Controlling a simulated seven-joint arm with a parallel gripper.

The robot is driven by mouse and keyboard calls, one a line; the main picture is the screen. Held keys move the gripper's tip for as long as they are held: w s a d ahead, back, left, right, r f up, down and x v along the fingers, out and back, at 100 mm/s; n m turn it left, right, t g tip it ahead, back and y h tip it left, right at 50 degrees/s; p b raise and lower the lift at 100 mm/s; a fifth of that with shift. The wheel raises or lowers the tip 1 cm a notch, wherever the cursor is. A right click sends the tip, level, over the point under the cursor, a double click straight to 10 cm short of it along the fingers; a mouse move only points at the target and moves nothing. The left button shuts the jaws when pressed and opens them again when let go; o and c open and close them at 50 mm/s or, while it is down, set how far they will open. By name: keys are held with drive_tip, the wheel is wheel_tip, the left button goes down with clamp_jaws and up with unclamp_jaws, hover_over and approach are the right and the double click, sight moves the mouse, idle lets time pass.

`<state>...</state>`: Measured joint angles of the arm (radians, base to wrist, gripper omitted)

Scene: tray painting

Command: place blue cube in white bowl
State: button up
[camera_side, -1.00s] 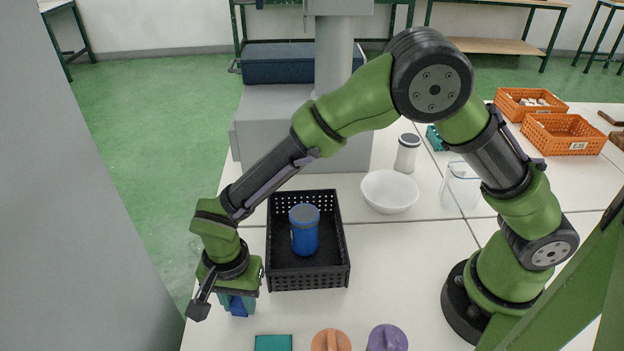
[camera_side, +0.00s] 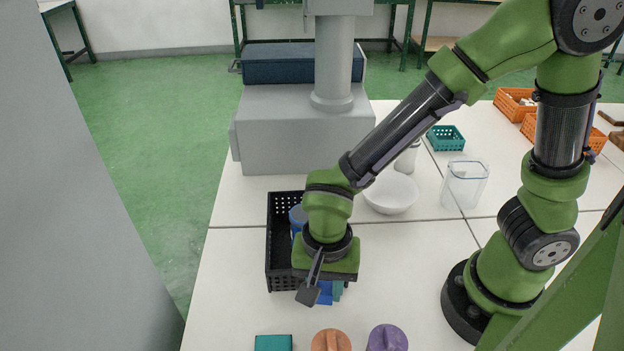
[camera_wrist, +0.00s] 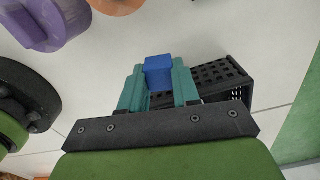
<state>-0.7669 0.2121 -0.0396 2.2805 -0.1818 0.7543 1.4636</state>
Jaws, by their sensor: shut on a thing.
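My gripper (camera_side: 331,291) is shut on the blue cube (camera_wrist: 158,72), which shows between the two teal fingers in the wrist view. In the side view the blue cube (camera_side: 324,293) is partly hidden by my gripper, at the front right of the black crate. The white bowl (camera_side: 391,193) stands on the table, behind and to the right of my gripper. My forearm passes close by its left side in the picture. The bowl is not seen in the wrist view.
The black perforated crate (camera_side: 281,284) holds a blue container (camera_side: 296,214), mostly hidden by my arm. A clear container (camera_side: 466,186) stands right of the bowl. Teal, orange and purple objects lie at the front edge. The table right of my gripper is clear.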

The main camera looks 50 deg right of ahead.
drive_tip(key=shift+s+d, duration=0.4)
drive_tip(key=shift+s, duration=0.05)
drive_tip(key=shift+r, duration=0.1)
wheel_tip(320, 180, up, 15)
drive_tip(key=m, duration=1.6)
hover_over(387, 203)
wheel_tip(387, 203, down, 5)
drive_tip(key=shift+f, duration=5.8)
